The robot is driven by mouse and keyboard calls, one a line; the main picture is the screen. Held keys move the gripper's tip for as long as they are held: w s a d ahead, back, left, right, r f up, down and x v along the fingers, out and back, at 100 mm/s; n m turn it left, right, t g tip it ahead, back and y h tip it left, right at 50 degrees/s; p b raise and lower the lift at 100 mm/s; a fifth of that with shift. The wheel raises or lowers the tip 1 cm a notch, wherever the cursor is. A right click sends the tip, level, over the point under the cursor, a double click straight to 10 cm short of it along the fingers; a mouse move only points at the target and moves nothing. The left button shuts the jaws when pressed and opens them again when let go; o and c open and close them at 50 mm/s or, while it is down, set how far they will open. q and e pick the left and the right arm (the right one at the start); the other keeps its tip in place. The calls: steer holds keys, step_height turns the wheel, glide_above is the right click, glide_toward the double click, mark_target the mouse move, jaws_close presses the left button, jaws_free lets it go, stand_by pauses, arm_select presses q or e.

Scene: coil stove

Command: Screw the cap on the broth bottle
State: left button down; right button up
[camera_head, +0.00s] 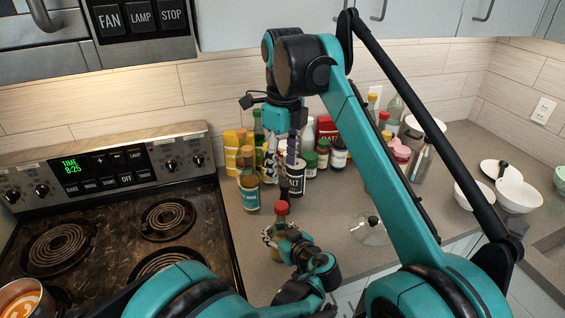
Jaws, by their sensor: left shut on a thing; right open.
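A bottle (280,226) with a red cap (281,207) stands upright near the counter's front; I take it for the broth bottle. The cap sits at the top of its neck; I cannot tell how tightly. My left gripper (277,239) is shut around the bottle's body, hiding its lower part. My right gripper (281,166) points down, open, above and behind the red cap, apart from it. Its fingers are in front of the bottles at the back.
A blue-labelled bottle (249,190) stands just left of my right gripper. A salt container (296,179) and several bottles and jars crowd behind. A glass lid (369,229) lies to the right. The coil stove (109,222) is at left; white bowls (518,195) are far right.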

arm_select(q)
steer(key=c, duration=0.5)
jaws_free()
steer(key=shift+c, duration=0.2)
steer(key=v, duration=1.2)
steer(key=shift+f, duration=0.1)
